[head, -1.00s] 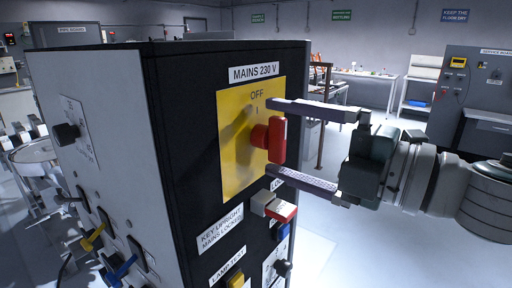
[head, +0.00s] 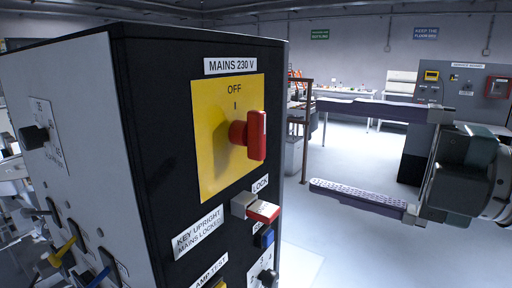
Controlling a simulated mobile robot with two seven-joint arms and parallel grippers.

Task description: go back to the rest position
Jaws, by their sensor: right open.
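My right gripper (head: 345,150) is at the right of the head view. Its two fingers are spread apart with nothing between them. The fingertips are to the right of the cabinet (head: 150,150) and clear of it. The cabinet's black front carries a red mains switch handle (head: 256,135) on a yellow plate (head: 212,150) marked OFF and I. The handle stands roughly upright. Below it is a lock with a red and white key piece (head: 262,210). My left gripper is not in view.
The cabinet's grey side has a black knob (head: 35,136) and cables at lower left. Behind on the right stand a workbench (head: 345,95) and a grey service cabinet (head: 450,105). Open floor (head: 340,230) lies to the right of the cabinet.

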